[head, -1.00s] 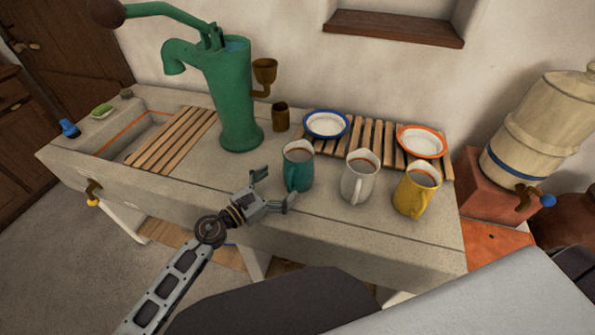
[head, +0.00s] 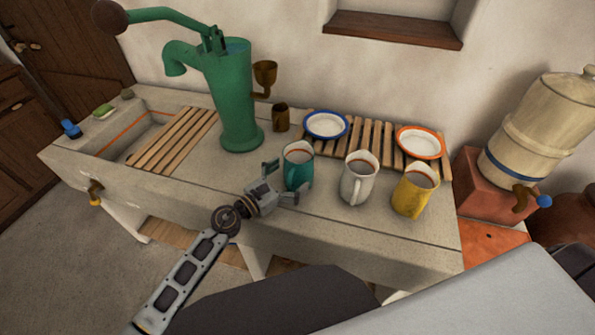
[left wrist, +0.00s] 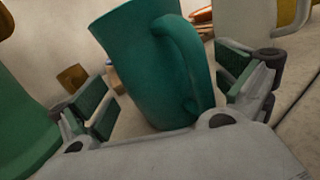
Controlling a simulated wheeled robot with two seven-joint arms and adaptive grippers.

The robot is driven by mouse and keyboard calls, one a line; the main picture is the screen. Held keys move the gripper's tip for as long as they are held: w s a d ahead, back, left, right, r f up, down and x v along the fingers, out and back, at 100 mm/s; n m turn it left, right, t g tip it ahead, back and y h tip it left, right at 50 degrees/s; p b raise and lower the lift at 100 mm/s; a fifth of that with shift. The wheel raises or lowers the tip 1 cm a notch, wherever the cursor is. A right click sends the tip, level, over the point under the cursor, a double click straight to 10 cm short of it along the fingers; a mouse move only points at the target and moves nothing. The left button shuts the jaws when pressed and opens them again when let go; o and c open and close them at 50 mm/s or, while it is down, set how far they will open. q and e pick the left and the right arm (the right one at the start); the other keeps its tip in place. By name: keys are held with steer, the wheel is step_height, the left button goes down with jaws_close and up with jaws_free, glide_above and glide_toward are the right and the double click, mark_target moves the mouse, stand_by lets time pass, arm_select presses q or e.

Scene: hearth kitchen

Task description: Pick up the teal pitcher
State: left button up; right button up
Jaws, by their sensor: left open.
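The teal pitcher (head: 297,170) stands upright on the stone counter (head: 330,222), left of a white pitcher (head: 356,183) and a yellow pitcher (head: 413,197). My left gripper (head: 282,180) is open at the teal pitcher's near left side. In the left wrist view the teal pitcher (left wrist: 150,65) stands between the two open fingers (left wrist: 168,95), with its handle toward the camera and the right finger. A gap shows on the left finger's side; I cannot tell whether the right finger touches it. My right gripper is not in view.
A green hand pump (head: 236,100) stands left of the pitchers. Behind them, a blue-rimmed plate (head: 326,125) and an orange-rimmed plate (head: 420,142) rest on a slatted wooden rack (head: 365,133). A brown cup (head: 281,118) stands by the pump. The counter's front left is clear.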

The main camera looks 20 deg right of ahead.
arm_select(q)
steer(key=shift+w+d, duration=0.2)
steer(key=shift+d, duration=0.15)
steer(key=shift+w+d, duration=0.1)
steer(key=shift+d, duration=0.1)
steer(key=shift+w+d, duration=0.1)
steer(key=shift+d, duration=0.1)
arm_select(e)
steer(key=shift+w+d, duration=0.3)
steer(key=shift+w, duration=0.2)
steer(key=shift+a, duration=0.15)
arm_select(q)
steer(key=c, duration=1.1)
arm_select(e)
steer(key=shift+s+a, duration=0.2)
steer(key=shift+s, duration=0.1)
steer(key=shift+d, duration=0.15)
